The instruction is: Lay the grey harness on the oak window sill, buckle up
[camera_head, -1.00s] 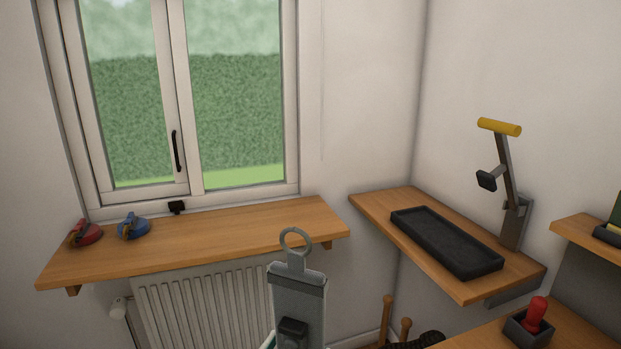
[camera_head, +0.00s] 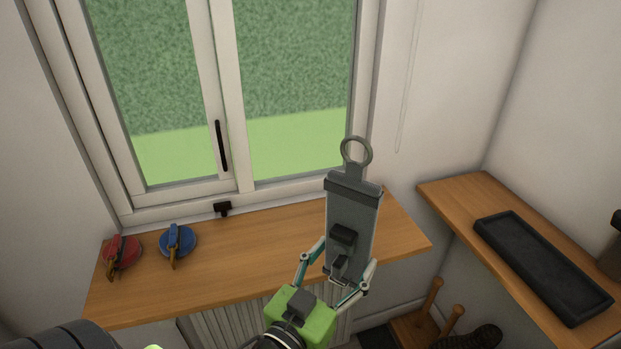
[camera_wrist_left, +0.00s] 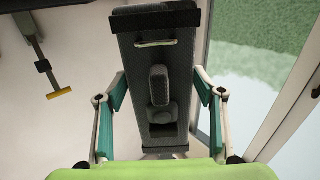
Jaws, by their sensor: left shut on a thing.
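The grey harness (camera_head: 351,215) is a stiff flat piece with a metal ring at its top end and a dark buckle on the face toward the head camera. My left gripper (camera_head: 336,276) is shut on its lower end and holds it nearly upright, ring up. The oak window sill (camera_head: 265,266) lies under the window; the harness overlaps its right part in the head view, and the gap between them cannot be judged. The harness (camera_wrist_left: 153,60) also fills the middle of the left wrist view, between the fingers. My right gripper is not in view.
Red (camera_head: 122,253) and blue (camera_head: 178,242) round objects with clips sit at the sill's left end. The sill's middle is clear. A wooden shelf (camera_head: 452,198) with a black tray (camera_head: 540,266) is at right. A wooden stool (camera_head: 415,325) and dark boot stand below.

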